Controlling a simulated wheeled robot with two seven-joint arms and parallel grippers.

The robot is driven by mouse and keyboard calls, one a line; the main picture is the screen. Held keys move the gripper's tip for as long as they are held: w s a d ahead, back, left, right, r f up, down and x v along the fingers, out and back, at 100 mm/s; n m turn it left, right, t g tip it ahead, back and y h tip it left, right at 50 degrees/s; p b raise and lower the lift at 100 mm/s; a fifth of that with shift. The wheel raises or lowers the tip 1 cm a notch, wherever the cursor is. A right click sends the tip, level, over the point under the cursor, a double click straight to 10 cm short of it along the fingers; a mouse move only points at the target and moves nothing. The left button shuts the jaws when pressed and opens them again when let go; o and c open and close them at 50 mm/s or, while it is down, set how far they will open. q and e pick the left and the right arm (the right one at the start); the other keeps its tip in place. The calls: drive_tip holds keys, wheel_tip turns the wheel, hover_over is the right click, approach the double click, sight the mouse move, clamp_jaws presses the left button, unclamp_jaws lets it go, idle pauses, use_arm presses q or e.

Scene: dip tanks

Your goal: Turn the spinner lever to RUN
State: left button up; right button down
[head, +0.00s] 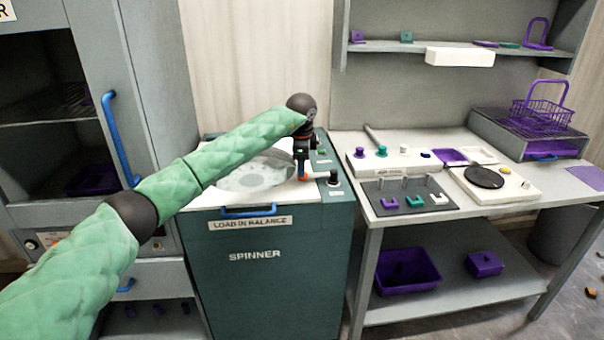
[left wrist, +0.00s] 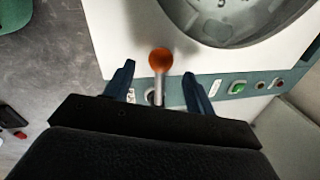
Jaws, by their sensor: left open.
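The spinner (head: 270,270) is a teal cabinet with a white top and a round clear lid (head: 258,174). Its lever has an orange ball knob (left wrist: 160,58) on a silver rod; in the head view a bit of orange (head: 304,178) shows under my gripper. My left gripper (head: 303,168) is over the right side of the spinner top. In the left wrist view its two fingers (left wrist: 159,70) are apart, one on each side of the lever, with gaps visible on both sides. The lever's base is partly hidden by the gripper body. I cannot read the lever's position label. My right gripper is not in view.
On the spinner's panel are a black knob (head: 334,179) and a green button (left wrist: 238,88). A blue handle (head: 249,211) is on the spinner's front. A workbench (head: 440,222) with trays and a purple basket (head: 540,112) stands to the right. A grey cabinet with a blue handle (head: 121,140) is at left.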

use_arm(q)
drive_tip(key=shift+s+r, duration=0.2)
drive_tip(key=shift+r, duration=0.9)
drive_tip(key=shift+s+r+b, duration=0.15)
drive_tip(key=shift+r+b, duration=0.15)
drive_tip(key=shift+r, duration=0.3)
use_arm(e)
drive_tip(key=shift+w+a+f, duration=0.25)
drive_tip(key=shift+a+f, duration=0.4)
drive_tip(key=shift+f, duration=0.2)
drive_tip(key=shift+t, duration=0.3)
